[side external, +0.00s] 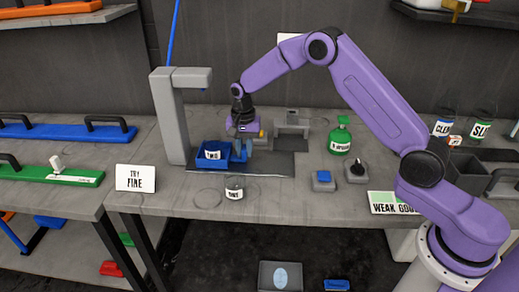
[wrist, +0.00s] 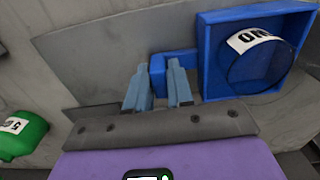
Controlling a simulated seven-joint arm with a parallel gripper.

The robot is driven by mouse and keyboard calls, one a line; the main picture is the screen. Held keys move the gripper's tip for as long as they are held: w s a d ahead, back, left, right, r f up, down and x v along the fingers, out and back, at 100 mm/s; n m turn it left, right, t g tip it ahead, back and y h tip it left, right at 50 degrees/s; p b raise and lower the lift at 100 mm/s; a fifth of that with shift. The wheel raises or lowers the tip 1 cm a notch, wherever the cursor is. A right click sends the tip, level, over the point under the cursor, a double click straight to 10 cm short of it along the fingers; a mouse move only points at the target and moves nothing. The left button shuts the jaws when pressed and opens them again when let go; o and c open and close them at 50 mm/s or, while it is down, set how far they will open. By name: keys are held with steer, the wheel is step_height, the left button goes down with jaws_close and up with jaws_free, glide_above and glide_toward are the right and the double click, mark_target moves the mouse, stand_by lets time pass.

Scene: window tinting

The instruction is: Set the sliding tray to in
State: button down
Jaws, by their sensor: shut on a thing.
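The sliding tray is a blue square tray (side external: 199,163) on a dark plate, beside a grey post with an overhanging arm. A round jar (wrist: 262,62) with a white label sits inside the tray. The tray (wrist: 206,22) also shows at the upper right of the wrist view. A blue handle block (wrist: 158,64) sticks out from its side. My gripper (side external: 241,150) is just right of the tray in the side view. In the wrist view my gripper (wrist: 159,82) has its fingers shut on the handle block. The fingers partly hide the block.
The grey post (side external: 172,120) stands left of the tray. A small jar (side external: 234,190) is in front of it. A grey bracket (side external: 291,127), green bottle (side external: 340,138), blue button (side external: 323,178) and black knob (side external: 357,168) stand to the right. A white sign (side external: 135,178) is at left.

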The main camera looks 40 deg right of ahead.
steer(key=shift+w+a, duration=0.5)
steer(key=shift+w, duration=0.1)
steer(key=shift+r, duration=0.1)
steer(key=c, duration=1.1)
jaws_free()
step_height(320, 180, up, 17)
steer(key=shift+s+r, duration=0.1)
steer(key=shift+r, duration=0.05)
